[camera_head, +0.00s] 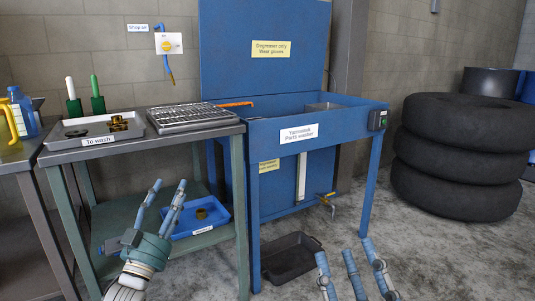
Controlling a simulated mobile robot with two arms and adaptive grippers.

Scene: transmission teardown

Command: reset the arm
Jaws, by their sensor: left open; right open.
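My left gripper (169,184) comes up from the bottom left in front of the workbench. Its blue-grey fingers point up and stand apart, with nothing between them. It overlaps the bench's lower shelf and the blue tray (197,231) in the picture. My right gripper (346,251) is at the bottom right of centre. Only its fingers show, pointing up, spread over the floor with nothing held; its palm and arm are cut off by the frame edge.
A tray (73,136) marked "To wash" holds metal parts beside a grated rack (191,118) on the bench. The blue parts washer (346,122) stands right of it. A black tray (290,259) lies on the floor. Stacked tyres (457,190) stand at the right.

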